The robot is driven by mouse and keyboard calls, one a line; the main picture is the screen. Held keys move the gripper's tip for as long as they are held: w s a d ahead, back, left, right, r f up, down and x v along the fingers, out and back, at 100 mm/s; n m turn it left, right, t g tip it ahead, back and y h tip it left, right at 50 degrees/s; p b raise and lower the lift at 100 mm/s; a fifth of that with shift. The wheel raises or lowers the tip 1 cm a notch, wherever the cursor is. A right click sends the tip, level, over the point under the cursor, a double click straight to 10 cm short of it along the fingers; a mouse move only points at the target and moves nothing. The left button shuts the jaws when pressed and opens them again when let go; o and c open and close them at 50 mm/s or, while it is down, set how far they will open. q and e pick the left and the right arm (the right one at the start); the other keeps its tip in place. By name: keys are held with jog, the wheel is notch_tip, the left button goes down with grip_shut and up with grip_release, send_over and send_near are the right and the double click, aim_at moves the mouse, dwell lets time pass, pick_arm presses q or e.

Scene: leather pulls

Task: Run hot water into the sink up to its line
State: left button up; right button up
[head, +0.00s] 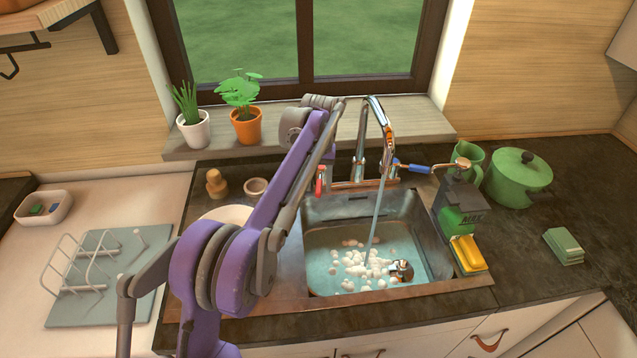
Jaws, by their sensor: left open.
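The sink (435,258) holds shallow bluish water with white foam clumps (360,268). A fill line cannot be made out on its walls. The chrome tap (378,112) arches over the sink, and a thin stream of water (376,220) falls from its spout into the basin. A red tap handle (320,184) is at the left of the tap, and a blue one (397,164) at the right. My left gripper (325,166) is open, pointing down close to the red handle. My arm partly hides it, and I cannot tell whether it touches the handle. My right gripper is out of view.
A dark bottle (458,214) and a yellow sponge (468,254) stand right of the sink. A green mug (471,160) and pot (518,180) are farther right. Two potted plants stand on the sill. A dish rack (82,262) sits left. A round metal piece (402,270) is in the sink.

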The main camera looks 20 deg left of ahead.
pick_arm(q)
notch_tip(320, 180, up, 11)
jog(key=p, duration=0.1)
dwell(0.4)
jog(key=shift+f, duration=0.1)
